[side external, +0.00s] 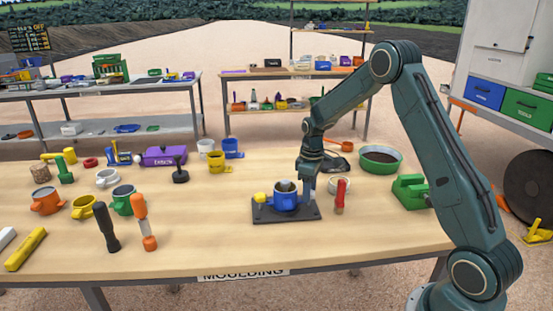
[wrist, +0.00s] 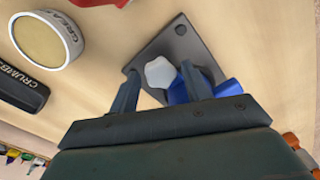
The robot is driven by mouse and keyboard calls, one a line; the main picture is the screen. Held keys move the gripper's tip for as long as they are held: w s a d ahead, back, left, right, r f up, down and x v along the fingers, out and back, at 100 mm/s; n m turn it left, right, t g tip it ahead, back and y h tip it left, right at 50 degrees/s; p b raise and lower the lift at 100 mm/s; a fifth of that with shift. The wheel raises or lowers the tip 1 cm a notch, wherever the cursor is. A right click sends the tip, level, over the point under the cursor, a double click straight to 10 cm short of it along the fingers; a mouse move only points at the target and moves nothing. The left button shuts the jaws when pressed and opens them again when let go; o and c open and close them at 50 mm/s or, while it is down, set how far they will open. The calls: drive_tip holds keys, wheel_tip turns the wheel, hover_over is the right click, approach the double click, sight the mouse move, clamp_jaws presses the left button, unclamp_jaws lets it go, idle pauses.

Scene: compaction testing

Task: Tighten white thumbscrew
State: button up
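The white thumbscrew (wrist: 160,73) shows in the wrist view at the dark base plate (wrist: 180,42), beside the blue mould (wrist: 178,91). My gripper (wrist: 161,71) is open, with a finger on each side of the thumbscrew and gaps visible; contact cannot be told. In the side view the blue mould (side external: 285,199) stands upright on the base plate (side external: 290,218), with a yellow thumbscrew (side external: 260,198) on its left. My gripper (side external: 308,190) points down at the mould's right side and hides the white thumbscrew there.
A round grease tin (wrist: 45,40) and a dark item lettered CRUMB (wrist: 22,90) lie near the plate. A red-handled tool (side external: 341,193) stands right of my gripper. A green block (side external: 410,191) and soil bowl (side external: 380,159) are farther right. Table in front of the plate is clear.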

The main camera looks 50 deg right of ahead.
drive_tip(key=shift+r, duration=0.1)
drive_tip(key=shift+r, duration=2.9)
drive_tip(key=shift+r, duration=0.1)
wheel_tip(320, 180, up, 14)
drive_tip(key=shift+f, duration=0.2)
drive_tip(key=shift+a+r, duration=0.1)
